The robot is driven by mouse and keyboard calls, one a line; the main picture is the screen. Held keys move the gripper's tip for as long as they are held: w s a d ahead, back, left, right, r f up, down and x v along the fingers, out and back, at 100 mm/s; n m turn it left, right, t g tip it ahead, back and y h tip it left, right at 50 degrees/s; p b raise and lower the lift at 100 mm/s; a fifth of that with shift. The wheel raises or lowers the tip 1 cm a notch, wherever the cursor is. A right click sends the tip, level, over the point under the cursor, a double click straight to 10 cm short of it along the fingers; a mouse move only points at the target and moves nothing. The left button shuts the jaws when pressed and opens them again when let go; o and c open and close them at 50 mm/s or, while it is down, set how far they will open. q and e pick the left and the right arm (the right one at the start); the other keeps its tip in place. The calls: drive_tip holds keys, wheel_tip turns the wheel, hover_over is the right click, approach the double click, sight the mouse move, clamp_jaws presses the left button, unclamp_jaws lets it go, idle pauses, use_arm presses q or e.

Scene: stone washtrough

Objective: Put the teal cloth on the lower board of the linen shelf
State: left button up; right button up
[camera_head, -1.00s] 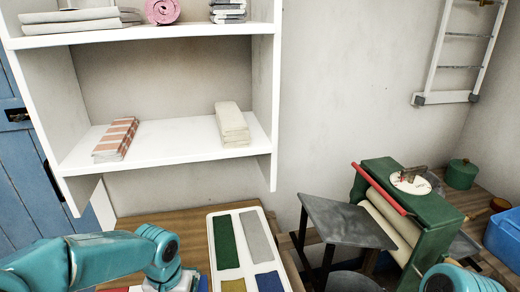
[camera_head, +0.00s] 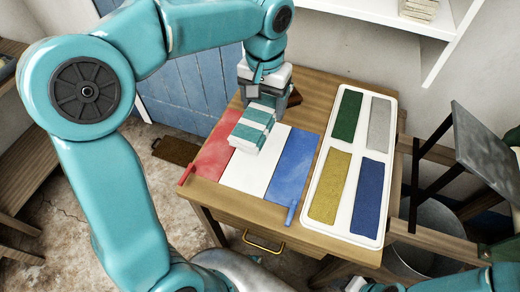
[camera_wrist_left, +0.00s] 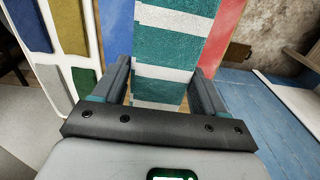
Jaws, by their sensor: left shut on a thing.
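The teal cloth (camera_head: 252,132), folded and striped teal and white, is over the white middle stripe of the red, white and blue panel on the table. My left gripper (camera_head: 266,100) points down and is shut on the cloth's far end. In the left wrist view the cloth (camera_wrist_left: 172,50) lies between the two fingers (camera_wrist_left: 160,88). I cannot tell whether the cloth touches the panel. The linen shelf's lower board (camera_head: 410,12) shows only in part at the top right. A piece of my right arm shows at the bottom right edge; its fingertips are not clear.
The wooden table (camera_head: 310,95) carries the tricolour panel (camera_head: 290,165) and a white tray (camera_head: 385,150) with green, grey, yellow and blue pads. A dark slanted board (camera_head: 490,145) and a metal bucket (camera_head: 435,225) stand to the right. A blue door (camera_head: 190,90) is behind.

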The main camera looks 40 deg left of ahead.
use_arm(q)
drive_tip(key=r, duration=0.1)
drive_tip(key=a+r, duration=0.1)
drive_tip(key=shift+a+r, duration=0.15)
drive_tip(key=shift+r, duration=0.25)
drive_tip(key=shift+a+r+n, duration=0.1)
drive_tip(key=shift+r+n, duration=0.05)
drive_tip(key=shift+n, duration=0.15)
wheel_tip(320, 180, down, 16)
drive_tip(key=shift+r+b, duration=0.25)
drive_tip(key=shift+b, duration=0.85)
wheel_tip(320, 180, down, 4)
drive_tip(key=shift+f, duration=0.2)
drive_tip(key=shift+r, duration=0.1)
drive_tip(key=shift+f+b, duration=0.3)
drive_tip(key=shift+b, duration=0.05)
drive_tip(key=o, duration=1.1)
drive_tip(key=shift+c, duration=0.2)
drive_tip(key=shift+r, duration=0.1)
